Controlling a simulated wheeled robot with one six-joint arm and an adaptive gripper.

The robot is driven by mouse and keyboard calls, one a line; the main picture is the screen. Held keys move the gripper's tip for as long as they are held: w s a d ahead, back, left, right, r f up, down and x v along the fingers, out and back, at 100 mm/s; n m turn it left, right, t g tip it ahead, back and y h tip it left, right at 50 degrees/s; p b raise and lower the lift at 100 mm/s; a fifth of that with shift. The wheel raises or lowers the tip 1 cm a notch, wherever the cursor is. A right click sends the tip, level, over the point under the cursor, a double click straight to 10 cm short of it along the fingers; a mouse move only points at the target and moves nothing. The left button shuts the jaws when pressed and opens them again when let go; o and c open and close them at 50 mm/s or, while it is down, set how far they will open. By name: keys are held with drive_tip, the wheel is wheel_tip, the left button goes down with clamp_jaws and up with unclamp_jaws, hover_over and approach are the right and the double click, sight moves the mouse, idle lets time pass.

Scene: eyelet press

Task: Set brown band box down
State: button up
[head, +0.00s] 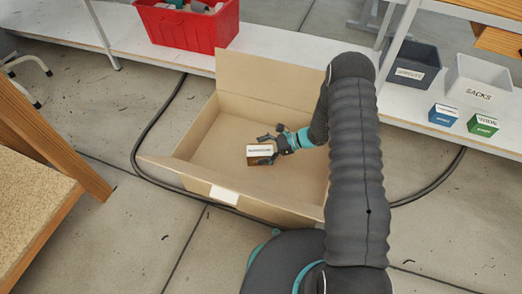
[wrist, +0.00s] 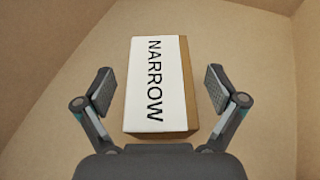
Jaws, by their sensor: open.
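The brown band box (head: 260,157) is a small brown box with a white label. It sits inside the open cardboard carton (head: 200,133), near its middle. In the wrist view the box (wrist: 158,85) lies between my fingers, and its label reads "NARROW". My gripper (head: 270,147) is inside the carton at the box. In the wrist view my gripper (wrist: 160,92) is open, with a gap between each finger pad and the box. The underside of the box is hidden, so its contact with the carton floor cannot be seen directly.
A low white shelf (head: 275,45) behind holds a red crate (head: 190,28), a grey bin (head: 412,75), a white bin labelled "SACKS" (head: 480,85), a blue box (head: 443,114) and a green box (head: 483,125). A black cable (head: 150,125) runs around the carton. A wooden bench (head: 35,200) stands left.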

drive_tip(key=s+v, duration=0.1)
drive_tip(key=v, duration=1.1)
wheel_tip(320, 180, up, 14)
drive_tip(key=s+n+g+h, duration=0.1)
drive_tip(key=s+n+h, duration=0.15)
drive_tip(key=n, duration=0.25)
drive_tip(key=s+d+r+n+t+h, duration=0.1)
drive_tip(key=s+r+n+h, duration=0.3)
drive_tip(key=s+r, duration=0.45)
drive_tip(key=s+r+n+t+h, duration=0.2)
drive_tip(key=s+r+n+h, duration=0.3)
drive_tip(key=r, duration=0.6)
drive_tip(key=s+d+r+n+t+h, duration=0.1)
drive_tip(key=s+d+r+t, duration=0.1)
drive_tip(key=s, duration=0.3)
drive_tip(key=s+d+r+n+t+h, duration=0.1)
drive_tip(key=s+d+r+n+t, duration=0.1)
drive_tip(key=s, duration=0.4)
drive_tip(key=shift+v, duration=0.9)
